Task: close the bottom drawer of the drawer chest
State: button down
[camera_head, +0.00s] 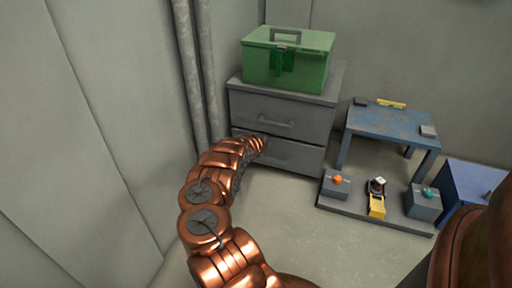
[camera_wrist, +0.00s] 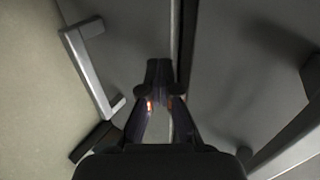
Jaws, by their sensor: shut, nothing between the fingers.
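The grey drawer chest (camera_head: 337,82) stands against the back wall with two drawers. Its bottom drawer (camera_head: 311,160) looks flush or nearly flush with the top drawer (camera_head: 306,121); a small gap cannot be ruled out. In the wrist view the bottom drawer (camera_wrist: 135,30) fills the middle left, with its bar handle (camera_wrist: 88,72) left of my fingers. A dark seam (camera_wrist: 177,45) separates it from the top drawer (camera_wrist: 230,75). My gripper (camera_wrist: 160,75) is shut and empty, in front of the bottom drawer's front near the seam. Whether it touches is unclear. In the head view my gripper (camera_head: 262,143) partly hides the bottom drawer.
A green toolbox (camera_head: 288,62) sits on the chest. Right of it stand a blue table (camera_head: 390,122) and a low grey platform (camera_head: 350,207) bearing several small items. Pipes (camera_head: 196,70) and a wall are close on the left. The floor before the chest is clear.

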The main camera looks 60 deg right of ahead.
jog(key=f+p+v, duration=0.1)
jog(key=p+v, duration=0.2)
jog(key=v, duration=0.9)
jog(key=shift+a, duration=0.2)
dwell(0.8)
jog(key=shift+s, duration=0.15)
